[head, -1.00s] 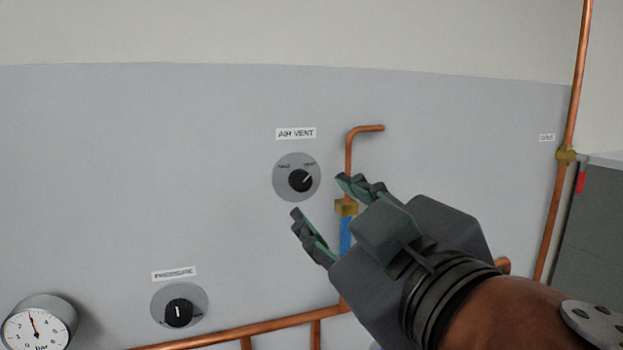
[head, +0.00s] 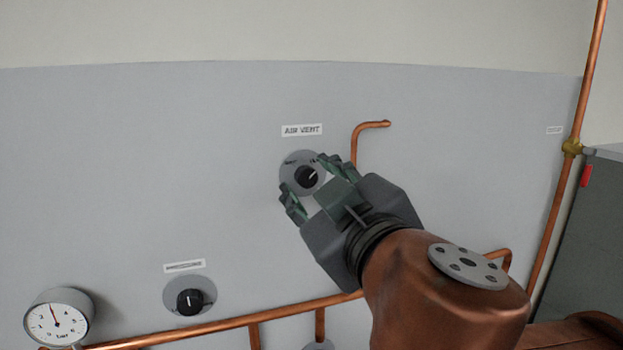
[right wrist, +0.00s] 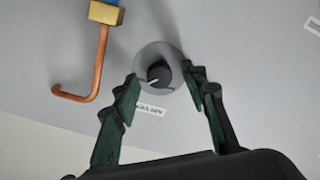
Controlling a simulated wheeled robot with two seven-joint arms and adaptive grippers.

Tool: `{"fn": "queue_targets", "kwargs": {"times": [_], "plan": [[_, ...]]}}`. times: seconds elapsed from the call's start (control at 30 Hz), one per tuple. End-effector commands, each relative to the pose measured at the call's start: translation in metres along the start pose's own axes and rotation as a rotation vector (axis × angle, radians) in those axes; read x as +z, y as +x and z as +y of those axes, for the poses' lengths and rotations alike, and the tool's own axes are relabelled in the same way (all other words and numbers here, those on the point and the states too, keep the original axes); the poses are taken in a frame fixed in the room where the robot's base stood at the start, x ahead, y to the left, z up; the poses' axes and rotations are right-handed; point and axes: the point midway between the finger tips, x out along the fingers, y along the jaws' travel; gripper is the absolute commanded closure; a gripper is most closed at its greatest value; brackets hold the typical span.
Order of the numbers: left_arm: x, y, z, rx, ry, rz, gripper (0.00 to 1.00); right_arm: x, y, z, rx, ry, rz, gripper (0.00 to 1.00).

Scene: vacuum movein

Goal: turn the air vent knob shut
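The air vent knob (head: 306,177) is black with a white pointer line on a round grey dial plate (head: 290,166). It sits on the grey panel under the "AIR VENT" label (head: 302,130). In the head view its pointer slants to the upper right. My right gripper (head: 309,180) is open, its two green-and-dark fingers at either side of the knob. In the right wrist view the knob (right wrist: 158,74) lies between the fingertips, just beyond them, with gaps; I cannot tell the exact depth. My left gripper is not in view.
A second knob (head: 190,301) under a pressure label and a gauge (head: 57,318) are at lower left. A bent copper pipe (head: 356,143) runs close beside my right gripper. Another copper pipe (head: 230,323) crosses below. A grey cabinet (head: 600,230) stands at right.

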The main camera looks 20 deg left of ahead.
Motion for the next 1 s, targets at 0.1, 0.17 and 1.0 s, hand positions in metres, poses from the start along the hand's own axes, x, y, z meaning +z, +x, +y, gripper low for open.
{"fn": "queue_targets", "kwargs": {"times": [0.1,0.17,1.0], "plan": [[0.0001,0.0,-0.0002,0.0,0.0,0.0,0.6,0.0,-0.0002,0.0001,0.0,0.0,0.0,0.67],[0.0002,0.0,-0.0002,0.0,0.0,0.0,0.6,0.0,-0.0002,0.0001,0.0,0.0,0.0,0.72],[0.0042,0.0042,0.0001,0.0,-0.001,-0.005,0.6,0.0001,-0.0006,-0.0006,0.001,-0.083,0.001,1.0]]}}
